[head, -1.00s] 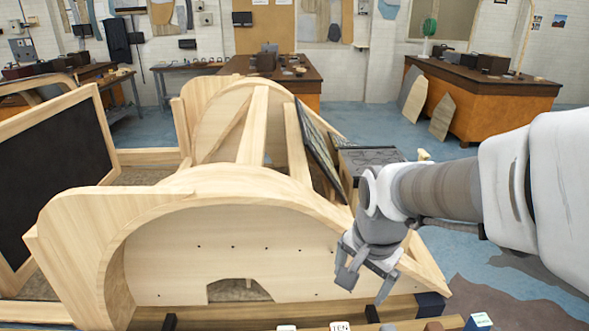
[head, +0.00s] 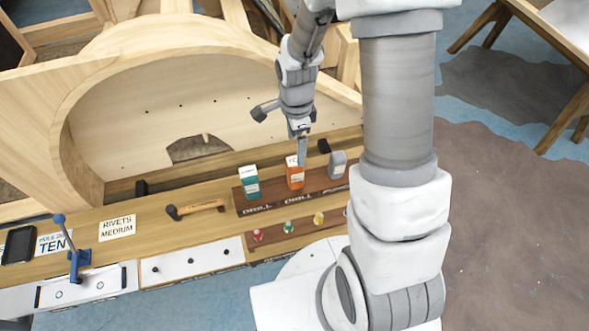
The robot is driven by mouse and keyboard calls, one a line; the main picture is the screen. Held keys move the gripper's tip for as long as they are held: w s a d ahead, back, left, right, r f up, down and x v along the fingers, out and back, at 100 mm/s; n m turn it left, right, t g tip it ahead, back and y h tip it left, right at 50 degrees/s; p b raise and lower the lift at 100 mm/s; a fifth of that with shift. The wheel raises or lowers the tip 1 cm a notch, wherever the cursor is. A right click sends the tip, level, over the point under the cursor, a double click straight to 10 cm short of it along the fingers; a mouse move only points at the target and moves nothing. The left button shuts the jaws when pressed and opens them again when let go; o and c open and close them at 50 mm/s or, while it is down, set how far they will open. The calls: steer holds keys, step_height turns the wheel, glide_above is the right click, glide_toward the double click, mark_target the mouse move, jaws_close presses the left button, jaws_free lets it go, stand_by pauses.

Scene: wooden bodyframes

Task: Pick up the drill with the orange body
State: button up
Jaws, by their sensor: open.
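The drill with the orange body (head: 295,178) stands upright in the middle of a dark wooden holder on the workbench. A teal drill (head: 249,183) stands to its left and a grey drill (head: 338,165) to its right. My gripper (head: 302,150) points down directly above or just behind the orange drill in the head view. Its fingers are open and overlap the drill's top in the picture. I cannot tell whether they touch it or straddle it.
A hammer (head: 194,208) lies left of the holder. A blue lever tool (head: 76,255) stands at the bench's left. Small coloured bits (head: 288,227) sit in a front strip. The large wooden bodyframe (head: 150,60) rises behind the bench. My arm hides the bench's right end.

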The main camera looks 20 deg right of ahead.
mark_target(295, 171)
step_height(295, 171, down, 12)
steer(key=shift+w+f+p, duration=0.15)
steer(key=shift+f+p, duration=0.1)
steer(key=shift+p, duration=0.15)
stand_by(0.4)
jaws_close()
stand_by(0.4)
